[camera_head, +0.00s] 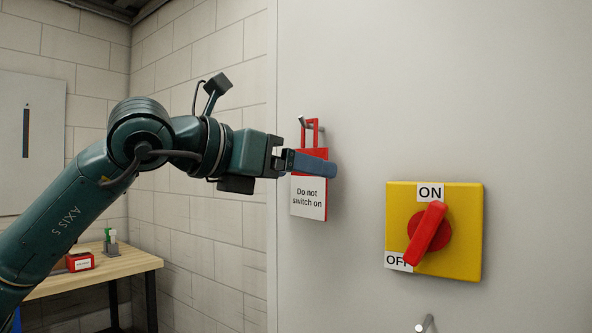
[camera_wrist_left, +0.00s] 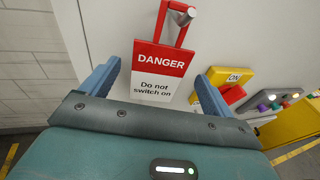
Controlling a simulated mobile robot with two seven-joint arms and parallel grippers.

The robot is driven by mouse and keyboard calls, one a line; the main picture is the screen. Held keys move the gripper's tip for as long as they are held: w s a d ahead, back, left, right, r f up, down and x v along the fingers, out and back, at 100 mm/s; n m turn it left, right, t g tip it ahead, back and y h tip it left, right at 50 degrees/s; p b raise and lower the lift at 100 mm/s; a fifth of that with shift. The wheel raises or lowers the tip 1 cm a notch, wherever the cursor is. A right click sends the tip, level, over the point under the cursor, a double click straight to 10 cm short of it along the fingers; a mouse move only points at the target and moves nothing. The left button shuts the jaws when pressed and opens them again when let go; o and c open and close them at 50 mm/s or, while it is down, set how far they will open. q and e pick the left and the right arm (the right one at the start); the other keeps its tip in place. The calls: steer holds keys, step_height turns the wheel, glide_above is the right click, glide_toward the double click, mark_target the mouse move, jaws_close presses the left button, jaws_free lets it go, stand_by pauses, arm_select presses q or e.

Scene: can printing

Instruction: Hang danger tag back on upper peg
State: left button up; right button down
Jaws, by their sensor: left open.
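The danger tag (camera_head: 309,198) is a white plate with a red top and a red loop, reading "Do not switch on". It hangs upright by its loop on the upper peg (camera_head: 303,121) on the grey panel. In the left wrist view the tag (camera_wrist_left: 160,74) hangs from the peg (camera_wrist_left: 183,14) and appears between the two blue fingers. My left gripper (camera_head: 320,164) is open, its fingers at the tag's upper part and hiding some of its red band. I cannot tell whether a finger touches it. My right gripper is out of view.
A yellow switch box (camera_head: 465,238) with a red handle (camera_head: 427,236) and ON and OFF labels is right of the tag. A lower peg (camera_head: 425,324) is below it. A wooden table (camera_head: 118,266) stands at the left. The panel between tag and switch is clear.

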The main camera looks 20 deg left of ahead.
arm_select(q)
steer(key=b+v, duration=0.1)
steer(key=v, duration=1.1)
steer(key=shift+b, duration=0.3)
